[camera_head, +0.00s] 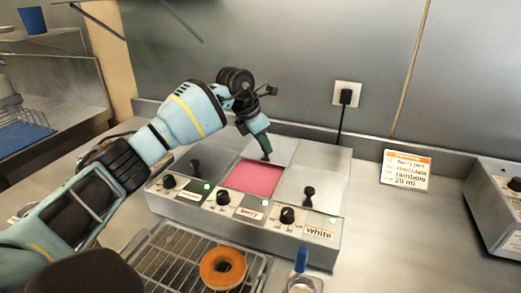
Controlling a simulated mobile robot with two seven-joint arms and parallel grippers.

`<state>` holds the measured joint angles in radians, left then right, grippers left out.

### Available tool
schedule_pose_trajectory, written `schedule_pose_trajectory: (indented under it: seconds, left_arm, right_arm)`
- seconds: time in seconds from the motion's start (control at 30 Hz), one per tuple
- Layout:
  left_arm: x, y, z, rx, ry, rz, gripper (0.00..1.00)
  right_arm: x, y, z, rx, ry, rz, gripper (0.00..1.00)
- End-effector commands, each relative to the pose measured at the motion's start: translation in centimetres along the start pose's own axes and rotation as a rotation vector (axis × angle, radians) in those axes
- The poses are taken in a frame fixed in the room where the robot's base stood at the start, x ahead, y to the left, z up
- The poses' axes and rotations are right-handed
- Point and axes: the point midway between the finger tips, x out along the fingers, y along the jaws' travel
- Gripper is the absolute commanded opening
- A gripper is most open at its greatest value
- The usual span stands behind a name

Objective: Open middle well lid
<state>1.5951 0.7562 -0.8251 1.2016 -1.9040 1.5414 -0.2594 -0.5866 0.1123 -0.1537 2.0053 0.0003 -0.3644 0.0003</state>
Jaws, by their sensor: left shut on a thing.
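The glaze warmer (330,247) is a grey box with three wells in a row. The middle well (254,178) is uncovered and shows pink glaze. Its grey lid (281,148) is at the back edge of the well. My left gripper (262,143) is above that lid, pointing down, shut on the dark lid knob (266,155). The left lid (215,157) and the right lid (290,186) cover their wells, each with an upright black knob. My right gripper is out of view.
A wire rack (168,262) with a brown ring doughnut (222,267) lies in front of the warmer. A card (406,170) reading berry, chocolate, rainbow stands to the right. Another grey machine (497,205) is at the right edge.

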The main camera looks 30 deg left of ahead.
Motion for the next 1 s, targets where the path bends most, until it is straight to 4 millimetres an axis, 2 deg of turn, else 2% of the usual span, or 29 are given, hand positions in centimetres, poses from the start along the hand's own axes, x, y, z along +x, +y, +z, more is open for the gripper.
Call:
schedule_pose_trajectory:
  seconds: [0.03,0.17,0.53,0.57,0.7,1.0]
  left_arm:
    - [0.2,0.3,0.3,0.0,0.001,0.001,0.0]
    - [0.3,0.9,0.8,0.002,0.002,0.002,0.0]
    - [0.2,1.0,0.9,0.003,0.003,0.002,0.0]
    - [0.2,1.0,0.9,0.003,0.003,0.002,0.25]
    - [0.2,1.0,0.9,0.003,0.003,0.002,0.44]
    - [0.1,1.0,0.9,0.003,0.001,0.002,0.44]
  right_arm:
    - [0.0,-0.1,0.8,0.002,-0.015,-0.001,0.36]
    - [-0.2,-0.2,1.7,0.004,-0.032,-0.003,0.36]
    - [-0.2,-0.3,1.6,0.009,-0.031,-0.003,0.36]
    - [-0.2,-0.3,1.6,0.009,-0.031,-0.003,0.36]
    - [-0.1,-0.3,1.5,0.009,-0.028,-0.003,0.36]
    - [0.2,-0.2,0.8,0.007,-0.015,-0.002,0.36]
